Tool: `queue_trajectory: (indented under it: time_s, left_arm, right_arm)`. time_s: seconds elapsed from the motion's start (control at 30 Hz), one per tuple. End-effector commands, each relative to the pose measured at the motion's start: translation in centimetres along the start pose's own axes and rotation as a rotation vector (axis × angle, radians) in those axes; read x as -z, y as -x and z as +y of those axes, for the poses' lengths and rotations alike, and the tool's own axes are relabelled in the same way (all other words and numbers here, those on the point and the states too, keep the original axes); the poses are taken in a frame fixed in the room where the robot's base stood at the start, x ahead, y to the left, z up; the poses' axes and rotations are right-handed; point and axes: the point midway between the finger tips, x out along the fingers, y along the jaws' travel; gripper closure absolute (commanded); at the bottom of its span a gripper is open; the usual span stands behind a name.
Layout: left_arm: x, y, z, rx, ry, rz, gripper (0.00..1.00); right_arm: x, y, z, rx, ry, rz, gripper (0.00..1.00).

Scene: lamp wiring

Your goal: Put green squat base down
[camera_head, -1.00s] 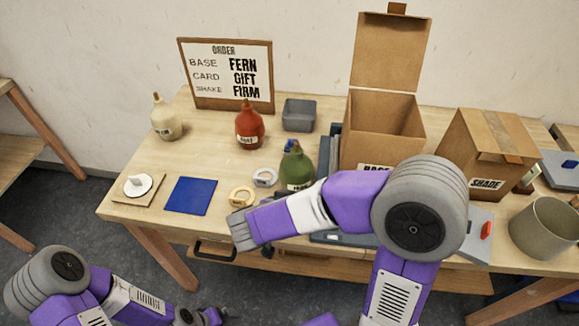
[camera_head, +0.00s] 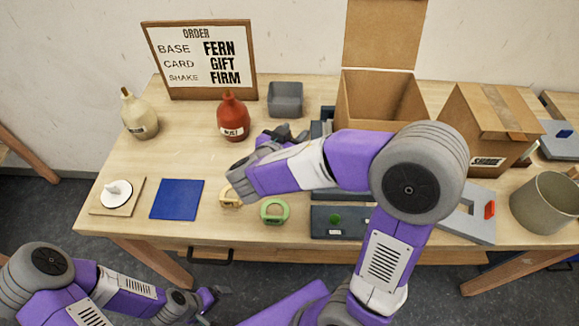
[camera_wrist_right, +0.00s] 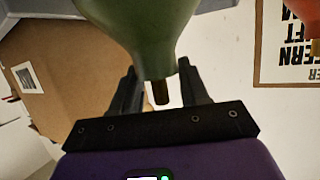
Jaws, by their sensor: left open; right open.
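The green squat base (camera_wrist_right: 150,30) shows in the right wrist view, its narrow neck and brown tip pointing toward the gripper. My right gripper (camera_wrist_right: 160,85) is open, its two dark fingers on either side of the neck. Whether they touch it cannot be told. My left gripper (camera_head: 210,298) is open and empty, low in front of the table.
A blue mat (camera_head: 177,199) and a wooden board with a white disc (camera_head: 117,193) lie at the left. A cream base (camera_head: 138,116), a grey bin (camera_head: 286,98), an open carton (camera_head: 380,100) and a green ring (camera_head: 274,211) stand around. The order sign (camera_head: 202,62) is at the back.

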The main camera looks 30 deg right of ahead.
Motion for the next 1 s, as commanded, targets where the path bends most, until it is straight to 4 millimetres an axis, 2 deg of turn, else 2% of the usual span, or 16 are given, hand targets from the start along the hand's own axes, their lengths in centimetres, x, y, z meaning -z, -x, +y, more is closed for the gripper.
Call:
queue_trajectory:
  time_s: [0.2, 0.5, 1.0]
  left_arm:
    - [0.01, 0.0, 0.0, 0.0, 0.0, 0.0, 0.0]
    - [0.0, -0.01, 0.0, 0.0, 0.0, 0.0, 0.0]
    - [0.0, -0.02, 0.0, 0.0, 0.0, 0.0, 0.0]
  right_arm:
    - [-0.02, -0.08, -0.03, 0.001, 0.0, -0.001, 0.56]
    - [-0.08, -0.06, -0.03, 0.001, 0.001, -0.002, 1.0]
    - [-0.29, -0.06, 0.0, 0.0, 0.004, -0.007, 1.0]
